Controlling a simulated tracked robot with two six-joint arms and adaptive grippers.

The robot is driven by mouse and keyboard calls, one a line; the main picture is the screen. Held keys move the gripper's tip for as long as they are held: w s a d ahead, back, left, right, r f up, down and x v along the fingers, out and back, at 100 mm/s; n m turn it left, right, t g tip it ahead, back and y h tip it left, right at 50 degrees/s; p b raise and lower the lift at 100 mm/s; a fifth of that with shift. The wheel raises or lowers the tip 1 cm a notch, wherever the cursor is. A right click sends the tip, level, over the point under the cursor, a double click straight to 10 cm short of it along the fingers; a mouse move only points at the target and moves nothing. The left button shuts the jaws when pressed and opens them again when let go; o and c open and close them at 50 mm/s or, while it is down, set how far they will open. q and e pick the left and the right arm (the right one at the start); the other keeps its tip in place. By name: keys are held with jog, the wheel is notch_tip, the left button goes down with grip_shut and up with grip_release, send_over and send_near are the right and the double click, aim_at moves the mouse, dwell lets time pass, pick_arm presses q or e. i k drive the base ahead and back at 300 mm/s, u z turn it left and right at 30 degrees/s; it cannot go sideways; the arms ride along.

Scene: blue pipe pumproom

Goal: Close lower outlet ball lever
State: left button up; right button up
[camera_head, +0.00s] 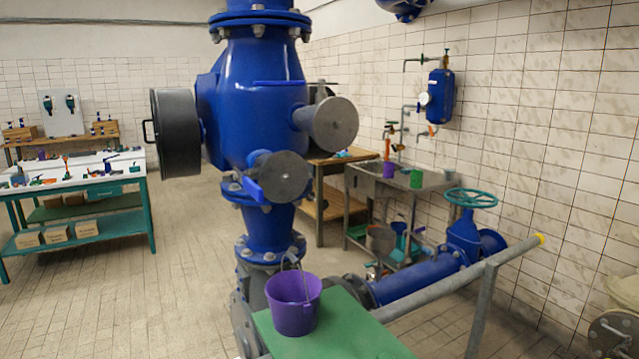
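A large blue vertical pipe body (262,115) stands in the middle of the view. Low on its front is a short outlet with a round grey end disc (287,178). A small blue lever (252,190) sits at the left of this disc and slants down to the right. Higher on the right is another outlet with a grey disc (333,124). A thin blue bar (280,83), perhaps its lever, lies level above it. Neither of my grippers is in view, and nothing touches the levers.
A purple bucket (293,306) stands on a green platform (345,335) below the pipe. A grey handrail (455,280) crosses the front right. A blue pipe with a green handwheel (470,198) lies behind it. A workbench (75,222) stands left, with open tiled floor between.

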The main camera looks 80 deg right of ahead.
aim_at(253, 189)
jog(key=u, duration=0.2)
jog(key=i, duration=0.25)
jog(key=z, duration=3.5)
jog(key=i, duration=0.6)
jog(key=u, duration=1.05)
